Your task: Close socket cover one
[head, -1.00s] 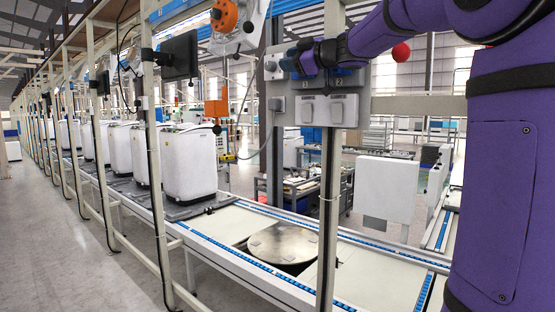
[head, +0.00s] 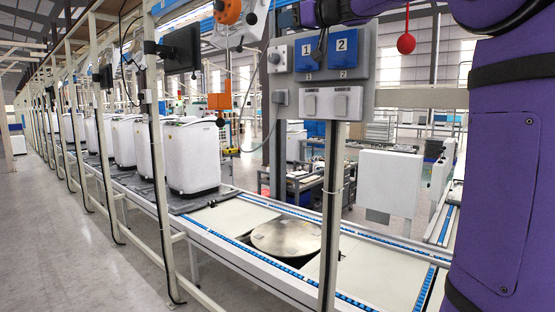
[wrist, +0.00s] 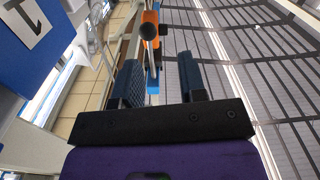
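Socket cover one (head: 306,60) is a blue flap with a white "1" label on a grey panel on a post. A darker blue edge shows at its right, and it looks tilted out from the panel; how far is unclear. Cover two (head: 341,62), labelled "2", sits flat to its right. My gripper (wrist: 160,78) is open and empty, its two dark blue fingers apart. In the head view it is at the top edge, above cover one and partly cut off. In the wrist view a blue surface with a white label (wrist: 28,28) is at upper left, beside the fingers.
A grey box with a round knob (head: 276,57) is left of the covers, and two white switches (head: 328,103) are below. A red ball (head: 406,43) hangs to the right. An orange fixture (head: 219,101) hangs left. A conveyor with a round plate (head: 286,238) runs below.

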